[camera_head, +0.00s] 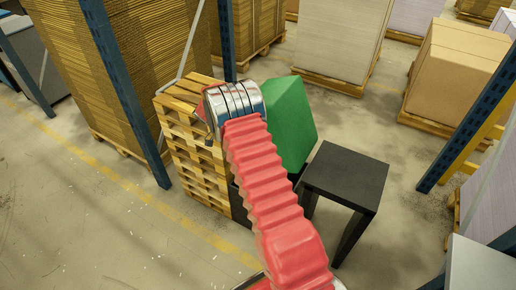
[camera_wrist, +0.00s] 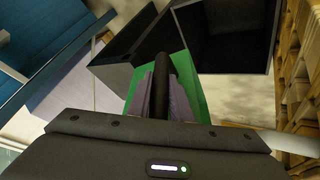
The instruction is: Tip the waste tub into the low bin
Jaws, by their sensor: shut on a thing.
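The green waste tub (camera_head: 291,122) hangs beside the end of my arm in the head view and looks tilted. In the wrist view my gripper (camera_wrist: 162,98) is shut on the tub's black handle (camera_wrist: 161,68), with green tub wall (camera_wrist: 190,85) showing behind the fingers. A black open box, seemingly the low bin (camera_wrist: 232,38), lies beyond the tub in the wrist view. In the head view only a dark part of it (camera_head: 240,204) shows, mostly hidden behind my arm. The tub's inside and contents are hidden.
A black stool (camera_head: 346,176) stands right of the tub. A stack of wooden pallets (camera_head: 196,155) stands close on the left. Blue rack posts (camera_head: 126,85) and loaded pallets of sheets (camera_head: 337,38) stand around. The floor at front left is clear.

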